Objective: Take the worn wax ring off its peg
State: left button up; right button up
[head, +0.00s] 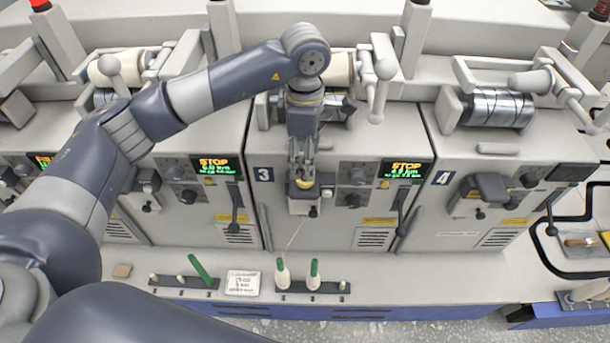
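My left gripper (301,170) points down from the arm that comes in from the left. Its fingertips are at a small yellowish ring-like piece (304,184), which looks like the worn wax ring, at the small light block (303,203) on the front of the station marked 3. The fingers cover part of the ring, and the peg is hidden. The fingers look close together, but I cannot tell whether they grip the ring. My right gripper is not in view.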

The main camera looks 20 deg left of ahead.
pick_arm(q)
jog(key=shift+w+f, duration=0.1)
jog(key=shift+f, duration=0.25)
jog(key=f+p, duration=0.2)
jog(key=f, duration=0.2)
jog(key=shift+s+f, duration=0.1)
jog(key=shift+s, duration=0.1)
jog(key=shift+f, duration=0.3)
jog(key=shift+w+f, duration=0.1)
jog(key=shift+d, duration=0.1)
jog(key=shift+c, duration=1.1)
jog(key=c, duration=0.6)
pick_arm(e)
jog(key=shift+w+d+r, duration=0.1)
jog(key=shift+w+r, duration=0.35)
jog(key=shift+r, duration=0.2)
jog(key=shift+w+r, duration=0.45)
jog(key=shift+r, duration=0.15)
